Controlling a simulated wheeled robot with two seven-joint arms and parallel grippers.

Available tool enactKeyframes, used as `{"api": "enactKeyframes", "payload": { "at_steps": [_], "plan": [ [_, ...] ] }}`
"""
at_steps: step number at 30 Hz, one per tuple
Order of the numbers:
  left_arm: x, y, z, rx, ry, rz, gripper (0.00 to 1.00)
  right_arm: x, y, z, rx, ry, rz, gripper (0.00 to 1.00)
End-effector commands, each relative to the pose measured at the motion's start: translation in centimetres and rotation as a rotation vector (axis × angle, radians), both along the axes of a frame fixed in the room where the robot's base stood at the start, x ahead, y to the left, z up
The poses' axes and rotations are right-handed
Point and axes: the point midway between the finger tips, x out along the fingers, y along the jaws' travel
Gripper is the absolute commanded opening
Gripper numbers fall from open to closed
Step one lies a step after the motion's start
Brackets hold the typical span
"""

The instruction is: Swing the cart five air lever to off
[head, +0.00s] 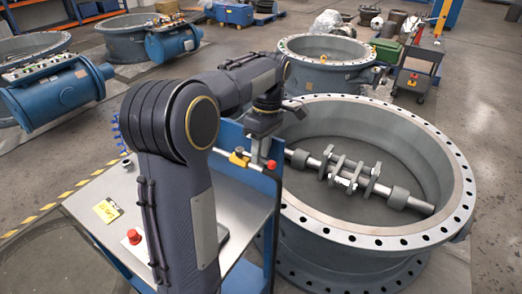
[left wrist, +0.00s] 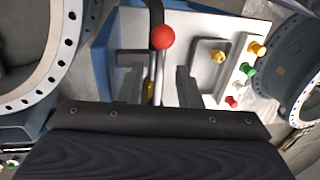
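The cart (head: 236,215) has a blue frame and a grey top. On its upper edge a yellow valve body (head: 238,157) and a red ball knob (head: 271,164) show; I take these for the air lever. In the left wrist view the red knob (left wrist: 162,36) stands large above the finger gap, with yellow (left wrist: 147,88) partly hidden behind the fingers. My left gripper (head: 259,143) is over this edge, close to the knob. In the left wrist view its fingers (left wrist: 159,82) are apart, and the knob is not between them. My right gripper is out of view.
A large grey flanged valve ring (head: 455,180) stands just right of the cart. A red button (head: 134,236) and yellow label (head: 107,210) are on the cart top. The left wrist view shows a panel of coloured knobs (left wrist: 243,75). More valves stand behind.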

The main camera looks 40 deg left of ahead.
Motion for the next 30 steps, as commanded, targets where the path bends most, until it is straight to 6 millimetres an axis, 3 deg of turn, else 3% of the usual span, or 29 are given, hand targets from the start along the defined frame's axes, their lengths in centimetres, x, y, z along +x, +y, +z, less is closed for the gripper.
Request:
{"api": "enactKeyframes", "payload": {
  "at_steps": [7,15,30],
  "plan": [
    [-0.02,0.01,-0.1,0.0,0.0,0.0,0.32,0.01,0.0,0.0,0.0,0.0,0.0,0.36],
    [-0.02,-0.01,-0.09,0.0,0.0,0.0,0.0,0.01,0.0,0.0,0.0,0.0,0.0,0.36],
    [-0.27,-0.06,-0.02,0.0,0.001,-0.037,0.0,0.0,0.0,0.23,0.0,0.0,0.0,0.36]
  ]
}}
